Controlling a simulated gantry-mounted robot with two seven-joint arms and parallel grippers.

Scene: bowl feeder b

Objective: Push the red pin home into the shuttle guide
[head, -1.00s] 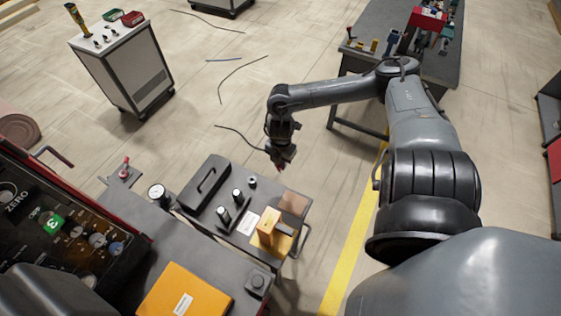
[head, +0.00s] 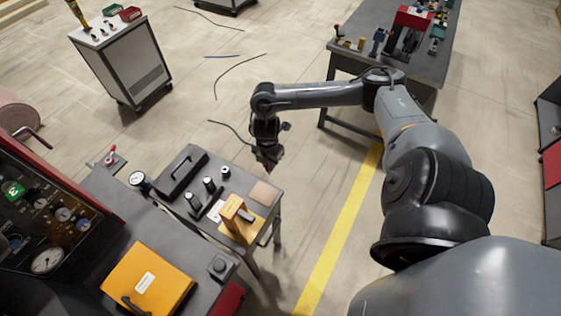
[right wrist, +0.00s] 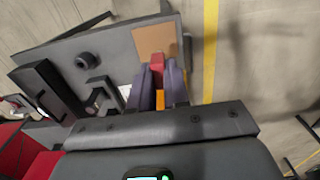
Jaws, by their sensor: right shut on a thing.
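My right gripper (head: 267,165) is shut on a red piece, likely the red pin (right wrist: 157,62), which shows between its fingertips in the right wrist view. In the head view the gripper points down by the far right edge of the small grey table, above the tan pad in the picture. Its height over the table is hard to tell. An orange fixture (head: 240,220) with an upright block stands at the table's near right. I cannot tell whether it is the shuttle guide. An orange patch also shows between the finger bases in the wrist view. My left gripper is not in view.
The small table carries a tan pad (head: 264,193), a black handled case (head: 181,174) and several black knobs. An orange box (head: 148,280) and a control panel (head: 45,220) are nearer left. A bench (head: 430,68) stands at the back right. Open floor lies between.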

